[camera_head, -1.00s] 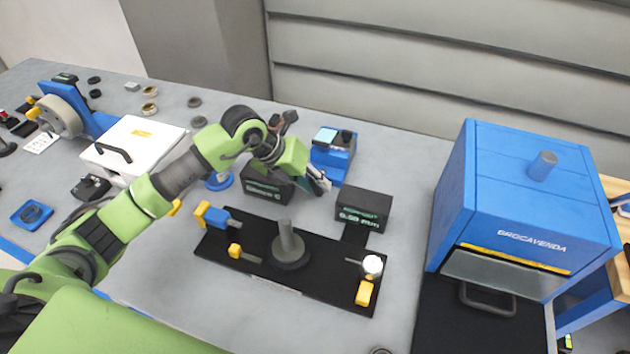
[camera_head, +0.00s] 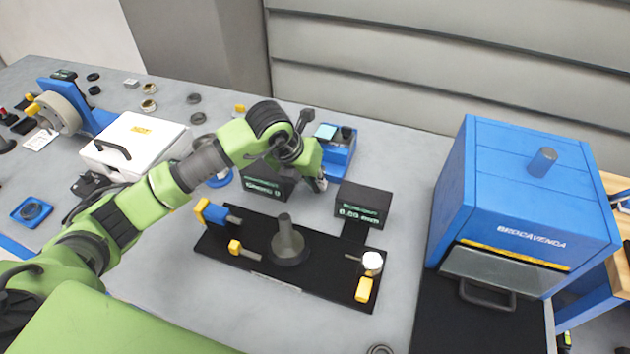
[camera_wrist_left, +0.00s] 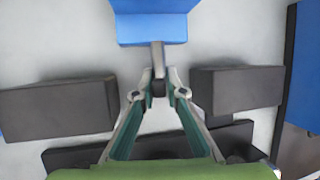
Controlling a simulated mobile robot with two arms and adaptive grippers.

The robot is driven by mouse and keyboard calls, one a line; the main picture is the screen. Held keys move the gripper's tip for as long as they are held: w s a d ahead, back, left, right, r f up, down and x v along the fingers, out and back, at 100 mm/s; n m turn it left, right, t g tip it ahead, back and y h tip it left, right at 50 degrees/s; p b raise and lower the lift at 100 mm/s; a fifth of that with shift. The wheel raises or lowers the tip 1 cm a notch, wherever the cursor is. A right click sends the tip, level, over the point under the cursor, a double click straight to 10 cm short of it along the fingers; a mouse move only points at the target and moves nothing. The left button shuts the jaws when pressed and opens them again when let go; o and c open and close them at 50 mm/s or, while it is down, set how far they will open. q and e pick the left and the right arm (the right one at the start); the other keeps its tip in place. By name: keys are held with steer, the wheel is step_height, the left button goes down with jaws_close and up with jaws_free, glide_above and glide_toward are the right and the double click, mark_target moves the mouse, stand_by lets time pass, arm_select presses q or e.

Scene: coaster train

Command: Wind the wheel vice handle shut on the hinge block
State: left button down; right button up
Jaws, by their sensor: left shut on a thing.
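The blue vice (camera_head: 338,158) stands at the back middle of the bench, with a pale square and a dark piece on its top. My left gripper (camera_head: 321,184) is at its near side, partly hidden by my wrist in the head view. In the left wrist view, the vice (camera_wrist_left: 154,22) is at the top and a grey handle bar (camera_wrist_left: 157,56) runs from it towards me. My left gripper (camera_wrist_left: 158,90) is shut on the end of this bar. I cannot tell which piece is the hinge block. My right gripper is not in view.
Dark display boxes (camera_head: 363,204) (camera_head: 266,182) flank the gripper. A black gauge plate (camera_head: 330,281) with a grey post (camera_head: 286,236) lies in front. A blue cabinet (camera_head: 520,200) stands at right, a white lidded box (camera_head: 135,146) at left.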

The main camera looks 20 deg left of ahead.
arm_select(q)
steer(key=shift+y, duration=0.6)
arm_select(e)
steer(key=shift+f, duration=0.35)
arm_select(q)
steer(key=c, duration=2)
jaws_free()
steer(key=shift+c, duration=0.2)
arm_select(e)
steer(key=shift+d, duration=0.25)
arm_select(q)
steer(key=shift+r, duration=0.1)
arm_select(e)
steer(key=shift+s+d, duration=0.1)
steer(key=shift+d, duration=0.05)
arm_select(q)
steer(key=v, duration=1.2)
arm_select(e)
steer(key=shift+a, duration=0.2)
